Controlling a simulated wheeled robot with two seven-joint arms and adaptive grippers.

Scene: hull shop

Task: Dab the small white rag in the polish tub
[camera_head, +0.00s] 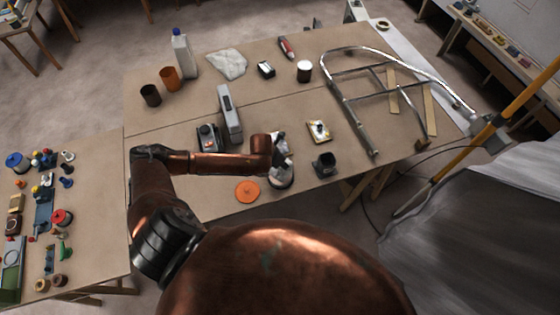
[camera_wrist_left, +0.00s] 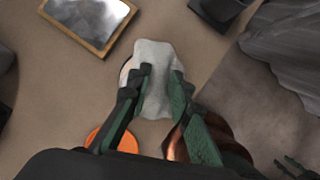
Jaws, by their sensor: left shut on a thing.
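My left gripper (camera_head: 279,150) reaches over the near edge of the table and points down. It is shut on the small white rag, which shows between its fingers in the left wrist view (camera_wrist_left: 153,75). My left gripper's fingertips (camera_wrist_left: 160,78) pinch the rag near its middle. A round tub (camera_head: 281,183) sits right below the rag and gripper; only part of its rim (camera_wrist_left: 125,72) shows beside the rag in the wrist view. I cannot tell whether the rag touches what is inside. An orange disc, perhaps the lid (camera_head: 247,191), lies flat to the left.
A framed tray (camera_head: 319,131) and a dark holder (camera_head: 324,164) stand to the right. A bent metal tube frame (camera_head: 345,105) fills the table's right side.

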